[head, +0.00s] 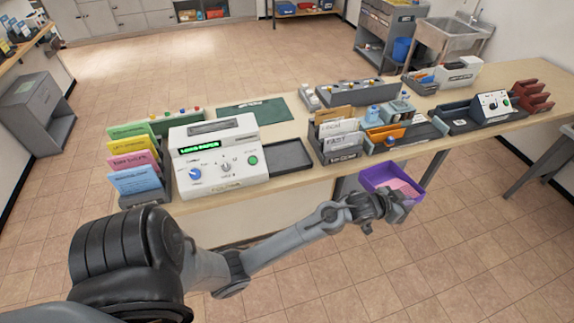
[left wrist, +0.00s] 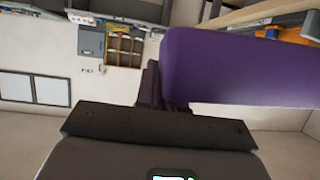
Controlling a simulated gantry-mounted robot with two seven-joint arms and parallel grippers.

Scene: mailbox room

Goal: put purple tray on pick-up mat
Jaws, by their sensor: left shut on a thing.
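The purple tray (head: 373,185) is held off the front edge of the counter, right of centre in the head view, with pink paper inside. My left gripper (head: 388,208) is shut on its near side. In the left wrist view the tray's purple wall (left wrist: 240,66) fills the upper right, beside the dark fingers (left wrist: 152,92); the exact grip is partly hidden. A dark green mat (head: 256,110) with small, unreadable lettering lies flat at the counter's back edge, behind the white machine; it looks like the pick-up mat. My right gripper is not in view.
Coloured card files (head: 140,170) stand left, envelope holders (head: 338,135) right, and a button box (head: 348,92) behind. The green mat's surface is clear.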

